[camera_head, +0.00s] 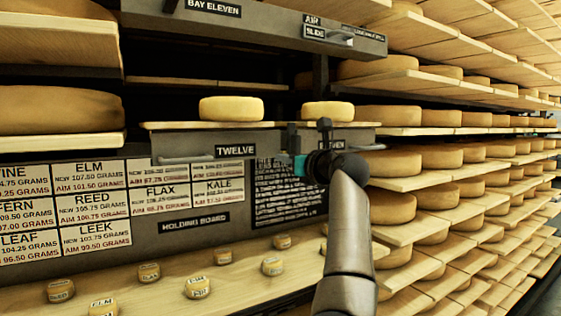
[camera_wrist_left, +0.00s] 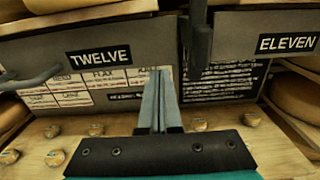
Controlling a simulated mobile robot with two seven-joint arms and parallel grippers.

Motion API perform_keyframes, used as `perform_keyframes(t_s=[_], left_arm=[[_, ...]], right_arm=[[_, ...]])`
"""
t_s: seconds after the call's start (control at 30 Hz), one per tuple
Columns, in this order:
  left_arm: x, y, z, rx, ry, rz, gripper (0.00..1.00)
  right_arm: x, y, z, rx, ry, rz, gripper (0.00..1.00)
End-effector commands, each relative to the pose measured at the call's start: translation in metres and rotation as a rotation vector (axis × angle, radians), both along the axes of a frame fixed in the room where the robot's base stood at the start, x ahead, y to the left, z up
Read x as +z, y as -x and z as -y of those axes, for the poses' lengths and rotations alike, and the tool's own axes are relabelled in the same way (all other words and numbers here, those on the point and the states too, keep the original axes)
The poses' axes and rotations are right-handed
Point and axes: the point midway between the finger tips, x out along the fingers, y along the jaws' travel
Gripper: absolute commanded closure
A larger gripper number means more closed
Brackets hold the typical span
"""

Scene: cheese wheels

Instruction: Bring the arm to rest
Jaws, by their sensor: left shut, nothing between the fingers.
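My left arm (camera_head: 347,235) rises from the bottom of the head view, with its dark wrist bent towards the shelf front. My left gripper (camera_wrist_left: 160,78) shows in the wrist view with its two grey fingers shut together and nothing between them. It is in front of the dark panel between the TWELVE label (camera_wrist_left: 98,56) and the ELEVEN label (camera_wrist_left: 287,44), above the board of small cheeses. In the head view the wrist hides part of the right-hand label, and the fingertips are hard to make out. My right gripper is in neither view.
Two cheese wheels (camera_head: 231,108) (camera_head: 328,111) sit on the boards above the panel. Several small labelled cheeses (camera_head: 198,287) lie on the wooden holding board (camera_head: 235,296). Racks of cheese (camera_head: 408,206) fill the right. A metal handle (camera_wrist_left: 32,77) juts out left of TWELVE.

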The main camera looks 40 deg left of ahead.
Motion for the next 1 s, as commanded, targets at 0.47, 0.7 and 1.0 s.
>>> perform_keyframes(t_s=[0.47,0.7,1.0], left_arm=[[-0.003,0.033,0.085,-0.003,0.002,0.0,1.0],[-0.002,0.037,0.091,-0.001,0.002,-0.002,1.0],[-0.064,0.01,0.099,0.01,-0.27,-0.249,1.0]], right_arm=[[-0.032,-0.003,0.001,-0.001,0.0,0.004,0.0],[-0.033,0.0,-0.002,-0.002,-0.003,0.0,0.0],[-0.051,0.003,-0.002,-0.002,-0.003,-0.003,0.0]])
